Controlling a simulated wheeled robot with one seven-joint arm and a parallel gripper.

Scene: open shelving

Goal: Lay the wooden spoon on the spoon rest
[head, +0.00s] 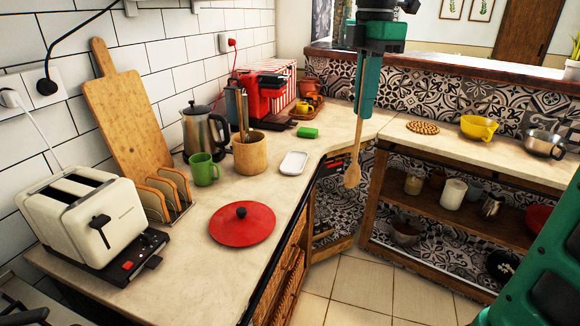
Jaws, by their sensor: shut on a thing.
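The wooden spoon (353,174) hangs upright in the head view, bowl end down, from my gripper (362,115). My gripper is shut on the upper end of its handle. The spoon's bowl is over the open gap in front of the corner, lower than the counter top in the picture. A small white oblong dish, which looks like the spoon rest (294,163), lies on the counter left of the spoon. It looks empty, and the spoon is apart from it.
A red coffee machine (268,90) is behind.

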